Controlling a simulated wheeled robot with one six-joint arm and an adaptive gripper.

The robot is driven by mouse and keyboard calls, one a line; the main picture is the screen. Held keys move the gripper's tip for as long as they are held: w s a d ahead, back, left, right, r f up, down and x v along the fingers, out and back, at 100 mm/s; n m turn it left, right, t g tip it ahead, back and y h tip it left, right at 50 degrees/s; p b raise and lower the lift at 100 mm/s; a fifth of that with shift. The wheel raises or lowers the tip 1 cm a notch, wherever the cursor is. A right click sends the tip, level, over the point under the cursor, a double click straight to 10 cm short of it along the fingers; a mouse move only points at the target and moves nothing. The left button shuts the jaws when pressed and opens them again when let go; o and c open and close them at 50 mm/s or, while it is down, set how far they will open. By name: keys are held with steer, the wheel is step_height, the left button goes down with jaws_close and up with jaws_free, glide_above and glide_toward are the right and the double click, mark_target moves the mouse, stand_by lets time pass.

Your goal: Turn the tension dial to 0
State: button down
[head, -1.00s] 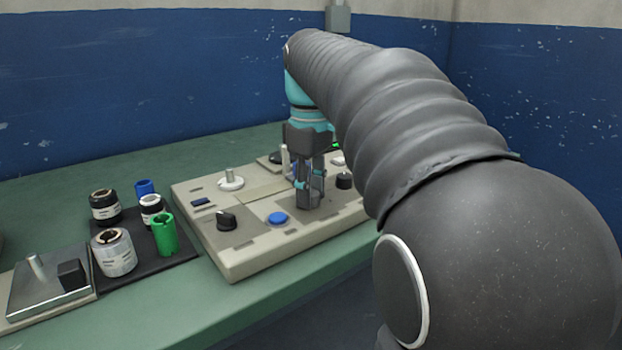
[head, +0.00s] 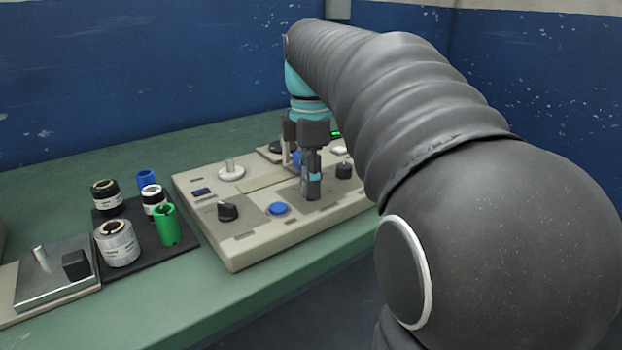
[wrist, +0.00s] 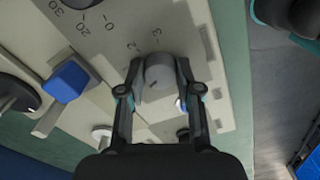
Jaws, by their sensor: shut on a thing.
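The grey round dial (wrist: 160,73) sits between my gripper's fingers in the wrist view, with a small dark mark on its face. Figures 2 and 3 are printed on the panel beside it. My gripper (wrist: 160,88) is shut on this dial, one finger on each side. In the head view my gripper (head: 312,192) points straight down at the right part of the beige control panel (head: 250,252), and its fingers hide the dial there. I cannot read the dial's setting for certain.
A black knob (head: 228,211) and a blue button (head: 278,209) are left of my gripper; another black knob (head: 343,171) is close on its right. A white disc with a post (head: 231,172) stands farther back. Spools and a green cup (head: 166,226) are at left.

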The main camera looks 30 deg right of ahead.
steer(key=shift+n, duration=0.4)
steer(key=c, duration=0.8)
jaws_free()
step_height(320, 180, up, 12)
stand_by(0.5)
